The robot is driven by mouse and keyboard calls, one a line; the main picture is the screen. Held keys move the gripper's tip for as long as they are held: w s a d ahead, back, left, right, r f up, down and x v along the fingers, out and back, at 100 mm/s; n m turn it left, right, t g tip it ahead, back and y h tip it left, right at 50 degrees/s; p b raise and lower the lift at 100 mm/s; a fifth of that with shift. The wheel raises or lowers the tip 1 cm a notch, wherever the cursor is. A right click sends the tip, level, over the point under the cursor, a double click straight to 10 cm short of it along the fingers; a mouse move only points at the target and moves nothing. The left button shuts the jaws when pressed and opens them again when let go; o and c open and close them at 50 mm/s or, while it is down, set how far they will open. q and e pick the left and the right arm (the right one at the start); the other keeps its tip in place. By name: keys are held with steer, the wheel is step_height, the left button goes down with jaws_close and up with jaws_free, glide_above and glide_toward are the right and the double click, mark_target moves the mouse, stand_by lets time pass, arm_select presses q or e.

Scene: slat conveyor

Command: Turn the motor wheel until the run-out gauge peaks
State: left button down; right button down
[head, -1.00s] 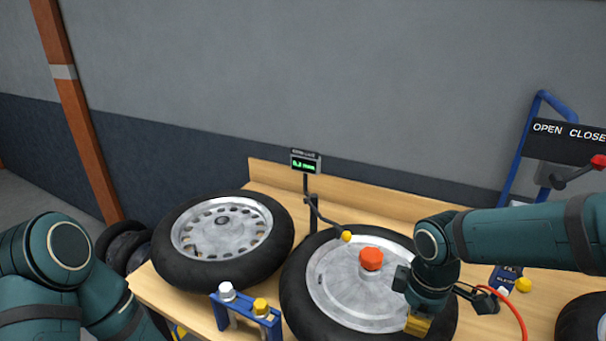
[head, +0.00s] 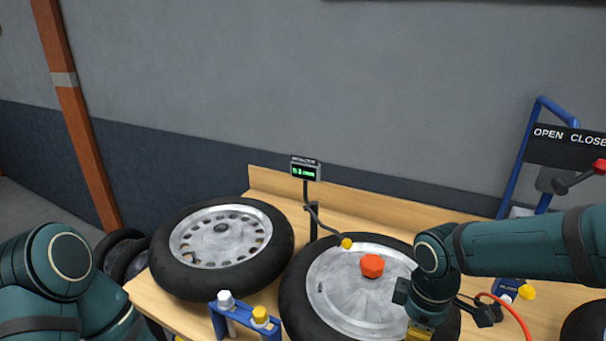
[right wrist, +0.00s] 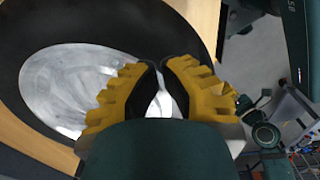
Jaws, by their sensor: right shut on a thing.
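The motor wheel (head: 345,285) lies flat on the bench, with a black tyre, a grey metal disc and an orange hexagonal hub (head: 372,266). Its disc also fills the left of the right wrist view (right wrist: 60,85). The run-out gauge (head: 305,172) stands behind it on a black post; its green digits look like 0.3 mm, though small. A curved arm with a yellow tip (head: 346,243) reaches the disc's far edge. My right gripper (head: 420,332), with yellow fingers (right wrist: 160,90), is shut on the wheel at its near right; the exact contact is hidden. My left gripper is out of view.
A second wheel with a slotted disc (head: 220,240) lies at left on the bench. A blue stand (head: 240,318) with white and yellow knobs is in front. A red cable (head: 512,312), a blue device (head: 508,284) and another tyre (head: 585,325) are at right.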

mark_target(315, 324)
steer(key=shift+f+b, duration=1.3)
steer(key=shift+f, duration=0.4)
steer(key=shift+a+r+b, duration=0.1)
steer(key=shift+a+b, duration=0.45)
steer(key=shift+a, duration=2.8)
steer(key=shift+w+a+b, duration=0.15)
steer(key=shift+w+a, duration=0.25)
steer(key=shift+a, duration=0.6)
steer(key=shift+w+a+b, duration=0.1)
steer(key=shift+w+a, duration=0.25)
steer(key=shift+a, duration=0.65)
steer(key=shift+w+a+b, duration=0.15)
steer(key=shift+w+a, duration=0.25)
steer(key=shift+a, duration=0.6)
steer(key=shift+w+a+p, duration=0.3)
steer(key=shift+w+a, duration=2)
steer(key=shift+a, duration=0.1)
